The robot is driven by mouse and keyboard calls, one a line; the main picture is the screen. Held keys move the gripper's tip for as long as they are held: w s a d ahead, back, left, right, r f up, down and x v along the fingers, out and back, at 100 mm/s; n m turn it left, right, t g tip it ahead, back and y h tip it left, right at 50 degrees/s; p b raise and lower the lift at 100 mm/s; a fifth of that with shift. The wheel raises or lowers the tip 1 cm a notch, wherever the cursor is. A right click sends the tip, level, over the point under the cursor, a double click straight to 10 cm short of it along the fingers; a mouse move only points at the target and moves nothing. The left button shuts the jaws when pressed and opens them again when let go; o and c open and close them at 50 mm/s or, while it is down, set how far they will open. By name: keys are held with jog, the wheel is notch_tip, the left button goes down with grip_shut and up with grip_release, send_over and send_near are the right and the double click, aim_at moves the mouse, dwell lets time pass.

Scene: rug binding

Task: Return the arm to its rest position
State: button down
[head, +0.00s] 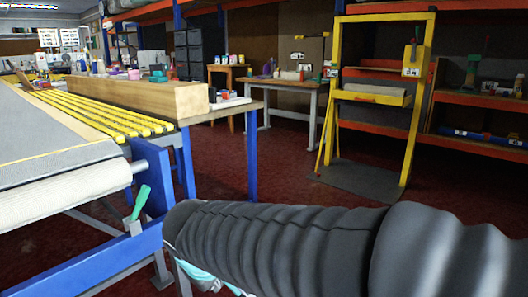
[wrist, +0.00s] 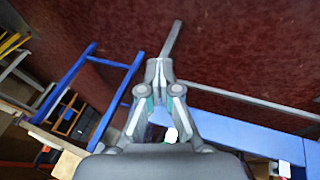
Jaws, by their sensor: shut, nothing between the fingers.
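My gripper (wrist: 158,72) shows in the wrist view, its two fingers meeting at the tips with nothing seen between them. It hangs over dark red floor and next to a blue frame. In the head view my arm, in a dark ribbed sleeve, stretches across the lower right. My gripper cannot be made out clearly there, at the arm's far end by the blue frame.
A blue-framed table (head: 75,262) with a roll of pale material (head: 65,194) stands at left, close to my arm. A green-handled lever (head: 140,202) sticks up from it. A yellow stand (head: 424,104) and orange shelves (head: 470,100) are behind. Red floor (head: 270,165) between is clear.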

jog(key=s+d+r+m+p, duration=0.1)
jog(key=s+d+m, duration=0.2)
jog(key=d, duration=0.5)
jog(key=s+d+r+m+p, duration=0.2)
jog(key=s+d+m, duration=0.2)
jog(key=d, duration=0.5)
jog(key=s+d+r+m+p, duration=0.1)
jog(key=s+d+m, duration=0.2)
jog(key=d, duration=0.5)
jog(key=shift+s+d+r+m+t+p, duration=0.25)
jog(key=shift+s+d+m+t+p, duration=0.05)
jog(key=shift+s, duration=0.25)
